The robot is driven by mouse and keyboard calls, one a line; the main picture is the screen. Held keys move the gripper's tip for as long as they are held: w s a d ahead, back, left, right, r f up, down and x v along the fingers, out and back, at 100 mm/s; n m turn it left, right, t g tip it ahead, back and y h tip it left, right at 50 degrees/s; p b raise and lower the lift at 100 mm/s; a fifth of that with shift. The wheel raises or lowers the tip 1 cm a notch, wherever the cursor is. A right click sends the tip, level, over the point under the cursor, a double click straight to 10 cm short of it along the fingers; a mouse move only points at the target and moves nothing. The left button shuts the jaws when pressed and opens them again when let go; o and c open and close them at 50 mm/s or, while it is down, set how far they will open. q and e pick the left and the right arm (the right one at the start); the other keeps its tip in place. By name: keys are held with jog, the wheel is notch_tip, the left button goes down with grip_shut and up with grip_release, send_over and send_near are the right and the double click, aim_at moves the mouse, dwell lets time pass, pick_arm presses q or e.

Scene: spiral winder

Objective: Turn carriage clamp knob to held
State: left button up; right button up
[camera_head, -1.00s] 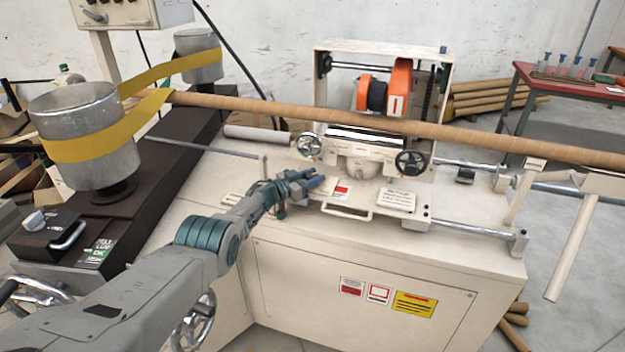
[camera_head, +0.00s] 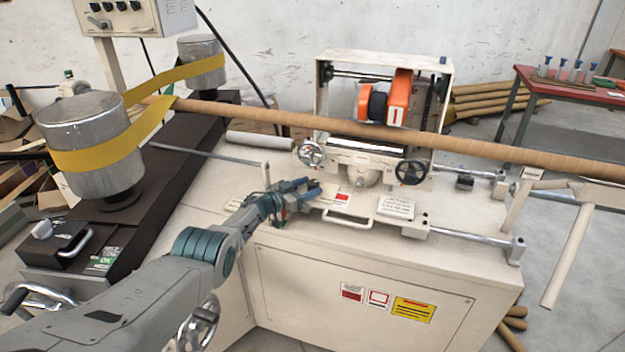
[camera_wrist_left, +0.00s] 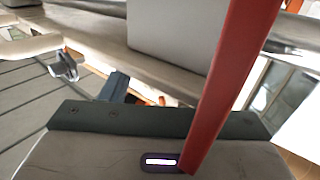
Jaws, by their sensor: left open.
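My left gripper (camera_head: 316,188) is open, with its two blue-grey fingers apart and pointing right. It is low over the front left of the cream carriage (camera_head: 376,212), left of a small red and white label (camera_head: 342,197). I cannot make out the clamp knob for certain in the head view; the gripper may cover it. In the left wrist view a small grey knob-like part (camera_wrist_left: 65,66) shows at upper left, apart from the dark finger (camera_wrist_left: 115,88). I cannot tell whether it is the clamp knob. My right gripper is not in view.
A silver handwheel (camera_head: 311,153) and a black handwheel (camera_head: 412,172) stand on the carriage behind the gripper. A long brown tube (camera_head: 470,147) crosses above. A thin upright post (camera_head: 266,176) is close left of the gripper. A carriage handle (camera_head: 347,220) sticks out at the front.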

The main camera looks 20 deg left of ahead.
pick_arm(q)
jog(key=p+v, duration=0.6)
jog(key=v, duration=0.2)
jog(key=shift+s, duration=0.2)
jog(key=shift+a, duration=0.1)
